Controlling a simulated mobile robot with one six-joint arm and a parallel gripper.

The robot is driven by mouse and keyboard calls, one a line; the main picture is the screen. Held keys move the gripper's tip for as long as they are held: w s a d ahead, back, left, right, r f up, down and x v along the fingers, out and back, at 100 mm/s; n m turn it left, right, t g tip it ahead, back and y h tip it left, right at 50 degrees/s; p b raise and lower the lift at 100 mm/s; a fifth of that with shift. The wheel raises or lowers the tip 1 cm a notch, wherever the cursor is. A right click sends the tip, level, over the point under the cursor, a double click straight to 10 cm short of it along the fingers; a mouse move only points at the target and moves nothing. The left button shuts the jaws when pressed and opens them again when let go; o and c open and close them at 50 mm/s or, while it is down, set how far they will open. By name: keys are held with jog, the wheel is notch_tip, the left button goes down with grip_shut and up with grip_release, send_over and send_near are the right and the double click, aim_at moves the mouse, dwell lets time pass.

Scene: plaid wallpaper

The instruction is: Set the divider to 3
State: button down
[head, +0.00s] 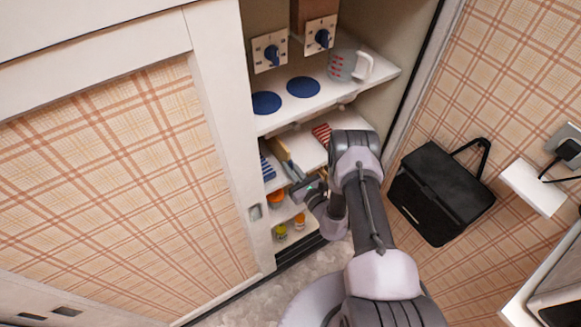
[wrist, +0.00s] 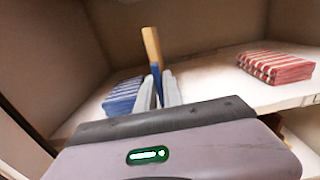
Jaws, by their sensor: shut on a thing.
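The divider is an upright thin board, tan with a blue part, on the middle shelf in the head view (head: 281,149). It also shows in the wrist view (wrist: 151,45), rising between the fingers. My gripper (wrist: 159,88) is shut on its near edge; in the head view the gripper (head: 293,170) reaches in from the front right. The board stands between a blue striped cloth stack (wrist: 124,97) on its left and a red striped cloth stack (wrist: 276,66) on its right, closer to the blue one. No position number is readable on the shelf.
Above, a shelf (head: 335,95) holds a measuring jug (head: 341,65) and two blue discs, with two blue-knobbed dial plates (head: 270,51) behind. Small orange and yellow items (head: 281,232) sit below. The cabinet's left panel stands close; the shelf between divider and red stack is bare.

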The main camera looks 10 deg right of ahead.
jog(key=shift+f, duration=0.1)
dwell(0.4)
jog(key=w+d+b, duration=0.1)
jog(key=d+b, duration=0.1)
jog(key=d, duration=0.1)
jog(key=w+d+b, duration=0.1)
jog(key=d, duration=0.3)
jog(key=w+d+b, duration=0.1)
jog(key=d+b, duration=0.1)
jog(key=d, duration=0.2)
jog(key=shift+w+d+f+b, duration=0.1)
jog(key=shift+w+d+b, duration=0.05)
jog(key=shift+w+b, duration=0.2)
jog(key=shift+d+r, duration=0.2)
jog(key=c, duration=1.5)
grip_release()
jog(key=shift+w+d, duration=0.1)
jog(key=shift+d, duration=0.1)
jog(key=p+v, duration=0.4)
jog(key=v, duration=1.3)
jog(key=shift+s+a, duration=0.1)
jog(key=shift+s, duration=0.15)
